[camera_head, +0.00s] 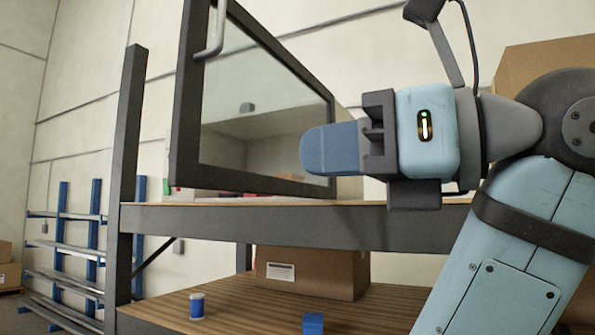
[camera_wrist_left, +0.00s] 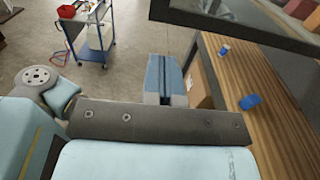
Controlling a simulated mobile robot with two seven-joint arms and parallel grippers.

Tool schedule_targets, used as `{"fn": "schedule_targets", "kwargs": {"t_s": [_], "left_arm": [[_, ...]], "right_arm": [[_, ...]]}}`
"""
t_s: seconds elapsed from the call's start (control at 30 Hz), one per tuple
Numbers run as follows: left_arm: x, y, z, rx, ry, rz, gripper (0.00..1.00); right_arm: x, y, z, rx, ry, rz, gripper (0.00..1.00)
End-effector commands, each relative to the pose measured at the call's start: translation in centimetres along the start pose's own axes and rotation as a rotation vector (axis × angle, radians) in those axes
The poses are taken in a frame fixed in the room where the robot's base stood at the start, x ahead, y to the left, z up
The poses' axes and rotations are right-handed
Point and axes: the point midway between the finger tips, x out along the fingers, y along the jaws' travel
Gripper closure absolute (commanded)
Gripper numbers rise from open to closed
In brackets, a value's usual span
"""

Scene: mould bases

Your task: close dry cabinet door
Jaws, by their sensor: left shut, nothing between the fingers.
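The dry cabinet door (camera_head: 183,110) is a dark frame around a glass panel with a grey handle (camera_head: 214,32) near its left edge. It stands open, swung out at an angle, its left edge nearest the camera. The cabinet body shows only partly behind it, on the upper shelf. My left gripper (camera_head: 312,150) is shut and empty, its blue fingers pointing left and overlapping the door's lower right frame in the head view; contact is unclear. In the left wrist view the shut fingers (camera_wrist_left: 165,66) are left of a dark frame (camera_wrist_left: 240,22), probably the door. My right gripper is out of view.
The rack's upper shelf (camera_head: 290,220) has a dark front beam, with a dark post (camera_head: 129,165) at left. A cardboard box (camera_head: 312,272), a blue-and-white spool (camera_head: 197,306) and a blue item (camera_head: 313,324) stand below. A cart (camera_wrist_left: 90,30) stands on the floor.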

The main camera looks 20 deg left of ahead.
Motion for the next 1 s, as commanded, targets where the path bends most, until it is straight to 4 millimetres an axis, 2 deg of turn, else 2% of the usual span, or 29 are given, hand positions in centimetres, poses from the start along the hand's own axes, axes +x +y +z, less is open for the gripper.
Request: {"fn": "schedule_targets", "kwargs": {"t_s": [0.03,0.37,0.43,0.7,0.83,1.0], "left_arm": [[0.2,0.0,-0.8,-0.001,0.000,0.001,1.00],[2.0,0.2,-0.9,-0.003,0.001,0.000,1.00],[3.7,0.0,-0.1,0.002,0.003,-0.002,1.00],[9.5,0.1,0.1,-0.001,0.000,0.004,1.00],[11.6,0.1,0.1,-0.001,-0.001,0.004,1.00],[13.1,0.1,0.0,0.001,-0.001,0.002,1.00]], "right_arm": [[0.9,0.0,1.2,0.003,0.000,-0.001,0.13],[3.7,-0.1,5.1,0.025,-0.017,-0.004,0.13],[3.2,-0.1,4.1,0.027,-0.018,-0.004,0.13],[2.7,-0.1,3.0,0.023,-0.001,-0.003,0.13],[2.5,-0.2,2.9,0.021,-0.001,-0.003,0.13],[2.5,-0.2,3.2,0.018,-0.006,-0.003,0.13]]}}
